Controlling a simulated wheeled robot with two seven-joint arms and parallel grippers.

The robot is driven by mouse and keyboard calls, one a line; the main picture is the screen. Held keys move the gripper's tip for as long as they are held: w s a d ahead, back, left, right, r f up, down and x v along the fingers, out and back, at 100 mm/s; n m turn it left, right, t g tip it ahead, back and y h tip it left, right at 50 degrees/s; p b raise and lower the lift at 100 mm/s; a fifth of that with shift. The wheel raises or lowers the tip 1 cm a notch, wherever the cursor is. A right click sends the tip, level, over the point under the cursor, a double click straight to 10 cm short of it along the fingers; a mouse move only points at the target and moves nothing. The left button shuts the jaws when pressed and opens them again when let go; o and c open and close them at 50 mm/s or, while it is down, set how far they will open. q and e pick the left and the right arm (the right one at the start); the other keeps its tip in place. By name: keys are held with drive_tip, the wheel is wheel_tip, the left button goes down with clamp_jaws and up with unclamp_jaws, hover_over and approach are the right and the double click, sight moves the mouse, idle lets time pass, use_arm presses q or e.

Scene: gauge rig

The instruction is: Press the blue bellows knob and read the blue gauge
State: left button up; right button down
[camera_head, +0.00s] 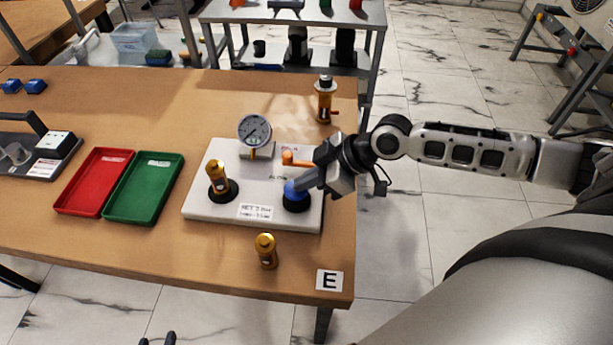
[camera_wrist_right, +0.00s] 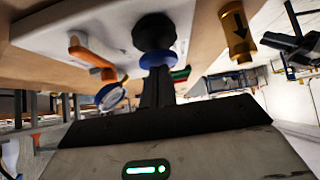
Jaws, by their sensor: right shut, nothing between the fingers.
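The blue bellows knob (camera_head: 293,190) stands on a black bellows on the right of a white base plate (camera_head: 215,212). My right gripper (camera_head: 305,183) is shut and empty, its fingertips at the knob. In the right wrist view the closed fingers (camera_wrist_right: 158,88) meet the blue knob (camera_wrist_right: 158,59), with the black bellows behind it. I cannot tell whether the knob is pressed down. The round gauge (camera_head: 254,130) stands at the back of the plate; its rim looks blue in the wrist view (camera_wrist_right: 110,96). Its reading is too small to tell. My left gripper (camera_head: 157,340) barely shows, its fingertips apart.
An orange-handled lever (camera_head: 298,160) lies behind the knob. A brass knob (camera_head: 217,177) stands on the plate's left. Brass pieces stand in front (camera_head: 266,251) and behind (camera_head: 325,98). Red (camera_head: 72,208) and green (camera_head: 120,216) trays lie left. The table's right edge is close.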

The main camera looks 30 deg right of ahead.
sight(307, 190)
drive_tip(key=shift+f, duration=0.8)
use_arm(q)
drive_tip(key=shift+w+d+r, duration=0.1)
drive_tip(key=shift+d+r, duration=0.05)
use_arm(e)
drive_tip(key=shift+s, duration=0.1)
